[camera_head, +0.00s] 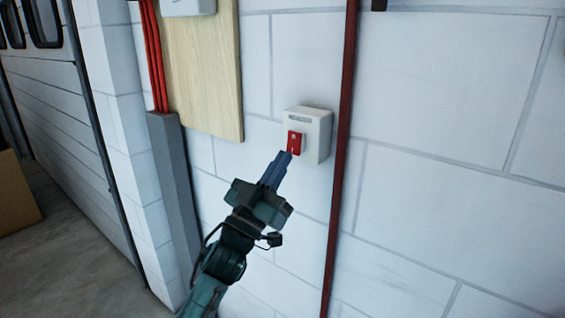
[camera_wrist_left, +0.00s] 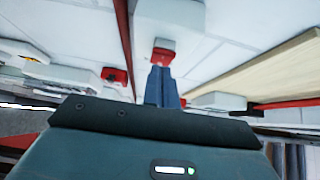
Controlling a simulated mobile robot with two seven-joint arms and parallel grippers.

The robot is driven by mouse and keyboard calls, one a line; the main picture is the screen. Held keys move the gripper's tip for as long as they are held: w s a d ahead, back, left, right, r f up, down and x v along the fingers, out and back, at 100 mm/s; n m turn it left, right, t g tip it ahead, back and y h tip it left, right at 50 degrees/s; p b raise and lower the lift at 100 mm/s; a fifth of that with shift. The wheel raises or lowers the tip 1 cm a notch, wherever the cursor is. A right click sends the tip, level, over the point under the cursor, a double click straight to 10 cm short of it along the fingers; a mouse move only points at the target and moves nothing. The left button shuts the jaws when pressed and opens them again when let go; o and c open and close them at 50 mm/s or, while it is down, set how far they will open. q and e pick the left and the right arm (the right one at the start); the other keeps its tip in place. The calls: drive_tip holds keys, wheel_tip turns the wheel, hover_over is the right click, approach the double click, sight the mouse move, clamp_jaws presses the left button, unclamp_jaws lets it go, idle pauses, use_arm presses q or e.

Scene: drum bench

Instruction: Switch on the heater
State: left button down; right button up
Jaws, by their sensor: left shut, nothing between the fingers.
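A white switch box (camera_head: 318,138) with a red rocker switch (camera_head: 294,143) is fixed to the white block wall. My left gripper (camera_head: 288,156) is shut and empty, its fingertips right at the lower part of the red switch. I cannot tell whether they touch it. In the left wrist view the shut fingers (camera_wrist_left: 160,72) point at the red switch (camera_wrist_left: 163,52) on the white box (camera_wrist_left: 170,15). No heater can be made out for sure. My right gripper is not in view.
A dark red vertical pipe (camera_head: 341,160) runs just right of the box. A wooden board (camera_head: 205,70) and red cables (camera_head: 154,55) entering a grey duct (camera_head: 172,170) are to the left. Other white boxes, one with a red part (camera_wrist_left: 115,75), show in the left wrist view.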

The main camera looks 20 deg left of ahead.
use_arm(q)
drive_tip(key=shift+w+d+f, duration=0.1)
drive_tip(key=shift+w+d, duration=0.1)
drive_tip(key=shift+w, duration=0.25)
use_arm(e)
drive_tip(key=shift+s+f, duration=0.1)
use_arm(q)
drive_tip(key=shift+w+f+b, duration=0.1)
drive_tip(key=shift+f+b, duration=0.05)
drive_tip(key=shift+b, duration=0.2)
drive_tip(key=shift+w+f+b, duration=0.15)
drive_tip(key=shift+f+b, duration=0.05)
drive_tip(key=shift+b, duration=0.45)
drive_tip(key=shift+r+t, duration=0.25)
drive_tip(key=shift+t, duration=0.05)
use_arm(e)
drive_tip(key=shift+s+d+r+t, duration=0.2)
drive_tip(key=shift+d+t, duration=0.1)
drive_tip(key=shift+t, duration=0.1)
use_arm(q)
drive_tip(key=shift+f, duration=0.1)
